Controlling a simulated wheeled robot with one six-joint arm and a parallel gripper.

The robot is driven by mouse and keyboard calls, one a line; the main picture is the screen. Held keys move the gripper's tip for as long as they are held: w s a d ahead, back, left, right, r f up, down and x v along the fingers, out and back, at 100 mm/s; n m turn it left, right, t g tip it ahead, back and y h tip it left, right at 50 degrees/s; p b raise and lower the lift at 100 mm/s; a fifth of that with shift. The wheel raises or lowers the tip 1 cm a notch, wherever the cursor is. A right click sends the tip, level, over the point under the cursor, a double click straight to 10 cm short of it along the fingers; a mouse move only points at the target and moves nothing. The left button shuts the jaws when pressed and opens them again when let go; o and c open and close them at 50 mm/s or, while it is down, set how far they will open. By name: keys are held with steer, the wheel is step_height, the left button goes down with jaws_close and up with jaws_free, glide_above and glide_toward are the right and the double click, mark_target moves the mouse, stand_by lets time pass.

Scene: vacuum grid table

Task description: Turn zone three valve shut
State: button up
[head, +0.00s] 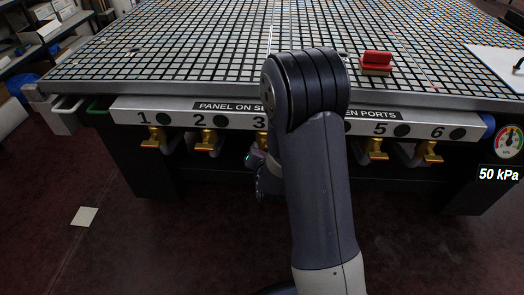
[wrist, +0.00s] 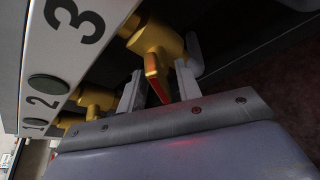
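The zone three valve (wrist: 150,40) has a yellow body below the label 3 in the wrist view. Its lever (wrist: 157,80), with an orange-red edge, points toward my gripper. My gripper (wrist: 160,88) is open, with one finger on each side of the lever and gaps showing between. I cannot tell whether either finger touches it.
Zone valves 1 (head: 152,138), 2 (head: 207,142), 5 (head: 376,147) and 6 (head: 431,151) hang along the white front strip (head: 180,111). A gauge (head: 508,141) at right reads 50 kPa. A red-handled block (head: 376,63) sits on the grid table (head: 180,50).

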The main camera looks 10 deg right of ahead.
jaws_close()
steer(key=shift+f+b, duration=0.1)
steer(key=shift+b, duration=0.3)
steer(key=m+b, duration=0.1)
steer(key=b, duration=0.1)
steer(key=m+t+y+b, duration=0.1)
steer(key=b, duration=0.1)
steer(key=shift+f, duration=0.25)
steer(key=m+t+y+b, duration=0.1)
steer(key=m+b, duration=0.1)
steer(key=b, duration=0.4)
steer(key=shift+f+m, duration=0.1)
steer(key=shift+m, duration=0.2)
steer(key=m+t+y+b, duration=0.1)
steer(key=m+b, duration=0.1)
steer(key=b, duration=0.4)
steer(key=shift+m, duration=0.4)
steer(key=m+b, duration=0.1)
steer(key=m+t+b, duration=0.1)
steer(key=b, duration=0.1)
steer(key=shift+r+b, duration=0.3)
steer(key=shift+r, duration=0.1)
